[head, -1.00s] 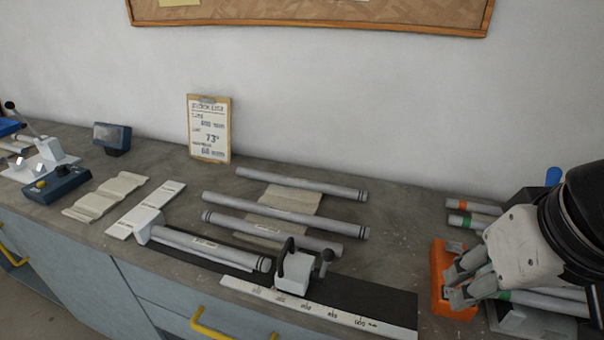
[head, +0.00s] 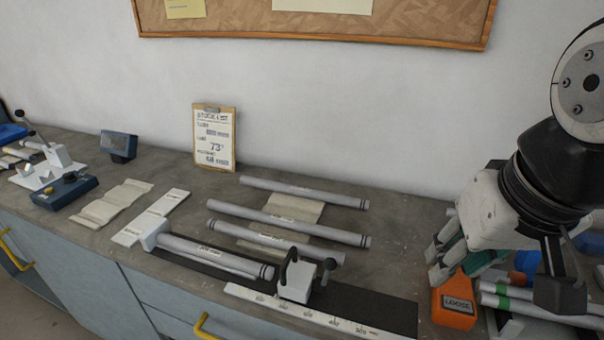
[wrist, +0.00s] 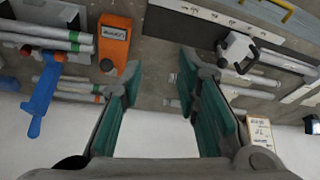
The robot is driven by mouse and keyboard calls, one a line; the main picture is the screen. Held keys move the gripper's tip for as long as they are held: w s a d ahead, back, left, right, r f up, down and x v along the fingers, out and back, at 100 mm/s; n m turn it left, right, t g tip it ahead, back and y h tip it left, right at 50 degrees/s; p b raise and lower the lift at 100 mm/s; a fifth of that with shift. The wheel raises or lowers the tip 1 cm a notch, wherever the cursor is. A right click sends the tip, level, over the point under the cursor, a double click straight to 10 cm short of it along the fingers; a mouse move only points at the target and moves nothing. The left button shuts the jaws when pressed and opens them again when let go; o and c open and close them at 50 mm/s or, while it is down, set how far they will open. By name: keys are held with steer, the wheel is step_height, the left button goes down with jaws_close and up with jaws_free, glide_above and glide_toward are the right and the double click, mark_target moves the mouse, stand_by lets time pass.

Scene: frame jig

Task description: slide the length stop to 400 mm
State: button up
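The length stop (head: 296,283) is a white block with dark handles on the black jig rail (head: 375,305). It also shows in the wrist view (wrist: 238,50). A white scale strip (head: 315,315) runs along the rail's front; its numbers are too small to read surely. A grey tube (head: 215,254) lies along the jig left of the stop, its banded end close to it; I cannot tell whether they touch. My gripper (head: 440,263) hangs at the right, apart from the stop, above the orange box. In the wrist view my gripper (wrist: 163,75) is open, its green-padded fingers apart and empty.
The orange box (head: 454,309), marked LOOSE, stands right of the rail. Several tubes with coloured bands (head: 530,305) lie beyond it. Loose grey tubes (head: 290,222) lie behind the jig. A clipboard (head: 214,137) leans on the wall.

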steer(key=w+a+r+m+g+p, duration=0.1)
steer(key=w+a+r+g+p, duration=0.2)
steer(key=w+a, duration=0.55)
steer(key=m+y+p, duration=0.2)
steer(key=p, duration=0.2)
glide_toward(291, 255)
steer(key=p+x, duration=0.1)
steer(key=x, duration=0.7)
steer(key=shift+w+a, duration=0.1)
jaws_close()
